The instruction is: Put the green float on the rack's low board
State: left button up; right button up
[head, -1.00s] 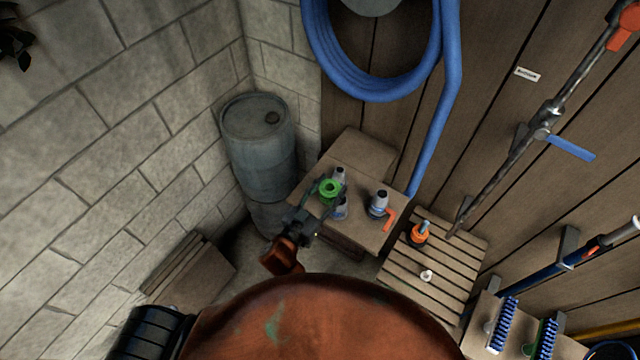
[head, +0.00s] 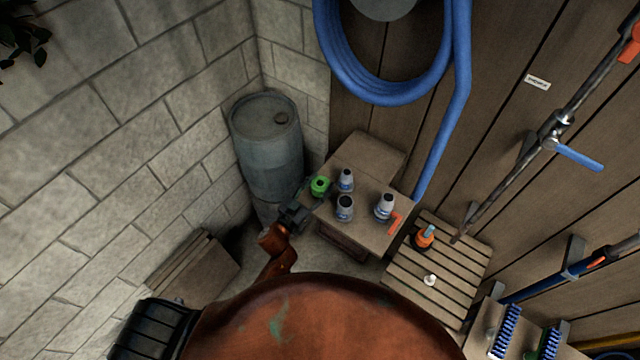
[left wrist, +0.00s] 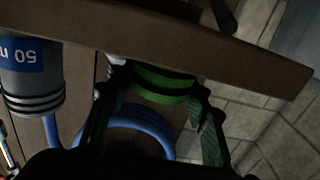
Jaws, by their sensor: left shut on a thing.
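The green float (head: 319,186) is a small ring-like green piece at the left edge of a wooden board (head: 372,222) that holds several bottles. My left gripper (head: 309,197) is shut on it. In the left wrist view the green float (left wrist: 160,84) sits between the fingers of my left gripper (left wrist: 158,100), partly hidden behind a brown board edge (left wrist: 180,45). I cannot tell whether the float touches the board. Which board is the rack's low one is not clear. My right gripper is out of view.
Grey bottles (head: 344,208) stand close right of the float, with an orange piece (head: 396,222) at the board's right. A slatted board (head: 425,286) carries an orange float (head: 425,238). A grey-blue barrel (head: 268,150) stands behind left. A blue hose (head: 455,100) hangs above.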

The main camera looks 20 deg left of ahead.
pick_arm(q)
jog(key=shift+f, duration=0.2)
jog(key=o, duration=1.2)
jog(key=shift+o, duration=0.4)
